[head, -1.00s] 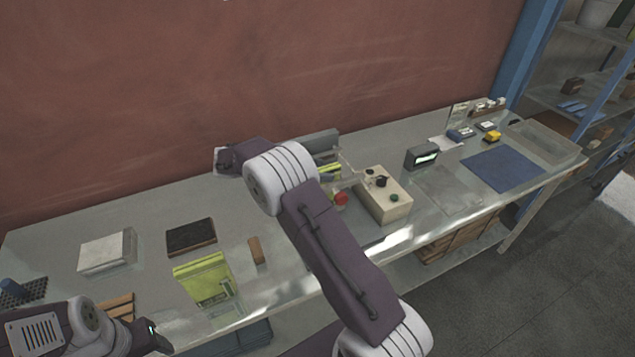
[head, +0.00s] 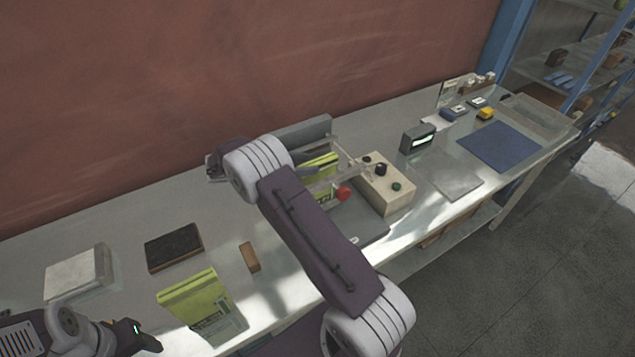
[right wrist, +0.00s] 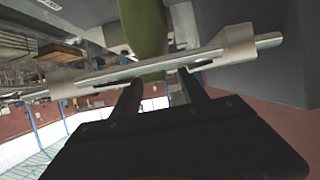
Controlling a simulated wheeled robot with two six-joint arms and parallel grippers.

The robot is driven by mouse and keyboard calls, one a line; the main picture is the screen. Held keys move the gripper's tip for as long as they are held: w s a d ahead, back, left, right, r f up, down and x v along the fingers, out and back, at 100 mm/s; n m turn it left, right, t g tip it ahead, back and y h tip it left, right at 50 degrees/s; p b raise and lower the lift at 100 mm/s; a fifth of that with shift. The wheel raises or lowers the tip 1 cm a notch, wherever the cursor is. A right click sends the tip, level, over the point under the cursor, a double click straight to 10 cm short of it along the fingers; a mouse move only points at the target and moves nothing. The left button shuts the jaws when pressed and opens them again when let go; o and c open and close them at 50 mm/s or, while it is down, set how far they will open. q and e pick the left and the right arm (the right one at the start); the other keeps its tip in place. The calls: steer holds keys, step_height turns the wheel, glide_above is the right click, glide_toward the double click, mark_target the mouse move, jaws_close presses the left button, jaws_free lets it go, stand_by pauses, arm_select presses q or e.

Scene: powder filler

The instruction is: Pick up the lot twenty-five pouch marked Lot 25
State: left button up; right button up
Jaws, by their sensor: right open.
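Yellow-green pouches (head: 323,162) show at the filler fixture, partly behind my right arm and clear parts. Another yellow-green pouch or stack (head: 188,298) stands at the front left of the bench. No lot number is readable on any of them. My right gripper (head: 308,160) is beside the fixture's pouches, mostly hidden by its own wrist. In the right wrist view its two dark fingers (right wrist: 160,88) are apart, with a pale metal bar crossing at their tips and a green pouch-like shape (right wrist: 145,28) beyond. My left gripper (head: 142,338) is low at the left, its jaws unclear.
A dark block (head: 174,248), a brown block (head: 249,257) and a white pad (head: 75,272) lie left.

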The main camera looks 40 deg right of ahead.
mark_target(318, 164)
steer(key=p+x, duration=0.1)
steer(key=x, duration=0.1)
steer(key=p+x, duration=0.1)
steer(key=x, duration=0.1)
steer(key=shift+s+r+p, duration=0.2)
steer(key=shift+s+p, duration=0.2)
steer(key=shift+w+d+f, duration=0.1)
steer(key=shift+d+f, duration=0.25)
steer(key=shift+d, duration=0.1)
steer(key=c, duration=0.3)
steer(key=shift+a, duration=0.1)
jaws_close()
